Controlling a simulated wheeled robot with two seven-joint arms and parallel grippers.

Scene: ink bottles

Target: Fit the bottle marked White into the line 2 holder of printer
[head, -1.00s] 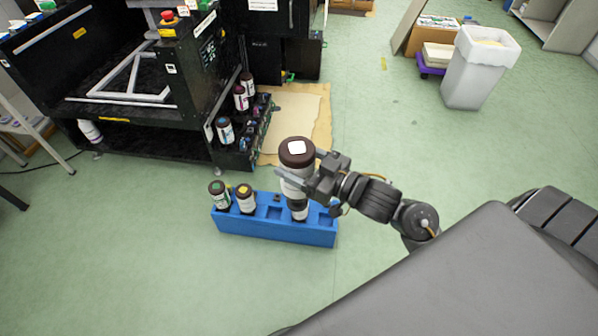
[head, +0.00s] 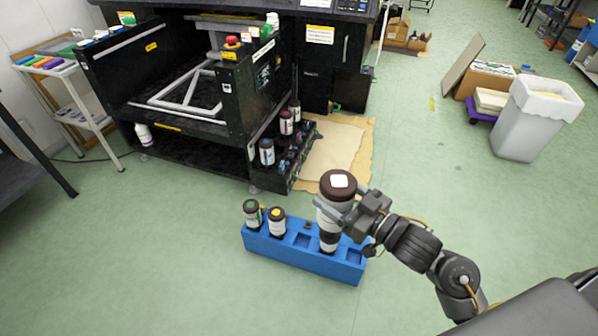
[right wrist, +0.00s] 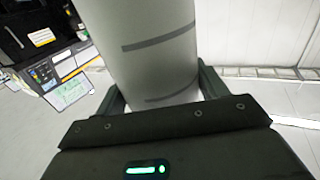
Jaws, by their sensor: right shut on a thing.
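My right gripper (head: 348,207) is shut on a white bottle with a dark brown cap and a white square on top (head: 335,190). It holds the bottle upright, above or in front of the blue rack in the head view. The bottle's pale body (right wrist: 155,50) fills the middle of the right wrist view between the fingers; its name is not readable. The black printer (head: 185,95) stands at the upper left. Its bottle holder row (head: 283,160) on the right side holds several dark-capped bottles; line numbers are not readable. My left gripper is not in view.
The blue rack (head: 290,255) on the floor holds a green-marked bottle (head: 253,214), a yellow-marked bottle (head: 277,222) and another bottle (head: 328,242) below the held one. Cardboard (head: 335,150) lies beside the printer. A white bin (head: 535,120) stands right. Green floor between is clear.

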